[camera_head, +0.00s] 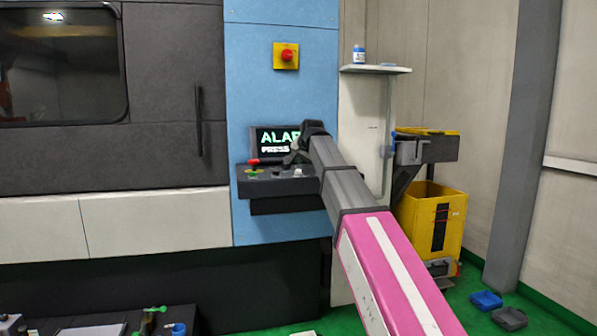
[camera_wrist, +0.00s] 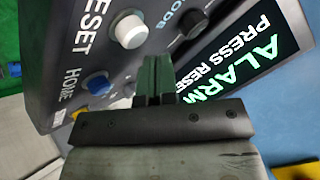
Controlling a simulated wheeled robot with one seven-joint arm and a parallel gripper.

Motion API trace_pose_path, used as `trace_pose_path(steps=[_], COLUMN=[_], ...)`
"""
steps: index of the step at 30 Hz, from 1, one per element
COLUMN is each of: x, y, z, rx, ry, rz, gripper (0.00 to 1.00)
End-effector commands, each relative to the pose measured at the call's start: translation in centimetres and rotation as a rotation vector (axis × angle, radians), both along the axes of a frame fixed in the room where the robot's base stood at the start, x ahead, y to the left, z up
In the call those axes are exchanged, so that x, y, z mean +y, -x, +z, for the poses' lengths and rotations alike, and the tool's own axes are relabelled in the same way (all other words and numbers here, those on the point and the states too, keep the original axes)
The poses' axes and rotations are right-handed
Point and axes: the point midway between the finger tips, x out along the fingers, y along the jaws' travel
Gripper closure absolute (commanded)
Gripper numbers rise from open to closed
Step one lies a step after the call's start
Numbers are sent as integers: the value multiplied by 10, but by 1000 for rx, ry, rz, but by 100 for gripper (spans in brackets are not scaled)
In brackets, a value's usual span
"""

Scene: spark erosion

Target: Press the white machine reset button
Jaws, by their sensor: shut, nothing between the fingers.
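The white reset button (camera_wrist: 129,31) is a round knob on the dark control panel, beside the printed word RESET in the wrist view. It also shows small and pale on the console in the head view (camera_head: 298,172). My gripper (camera_wrist: 157,62) is shut and empty. In the wrist view its fingertips appear below and to the right of the white button, apart from it in the picture. In the head view my gripper (camera_head: 293,156) is in front of the screen, above the console; its fingers are small there. The exact gap to the button cannot be told.
A blue HOME button (camera_wrist: 98,84) and a black MODE knob (camera_wrist: 193,22) flank the white one. The screen (camera_wrist: 250,55) reads ALARM PRESS RESET. A red emergency button (camera_head: 287,55) is above, a shelf (camera_head: 375,69) right.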

Motion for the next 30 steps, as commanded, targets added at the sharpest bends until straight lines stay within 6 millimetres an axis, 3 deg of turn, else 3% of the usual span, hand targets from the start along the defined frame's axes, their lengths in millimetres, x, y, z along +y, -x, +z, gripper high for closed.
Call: trace_pose_path(steps=[30], x=[0], y=[0], z=[-8], rx=[0], ry=[0], rz=[0], gripper=[100])
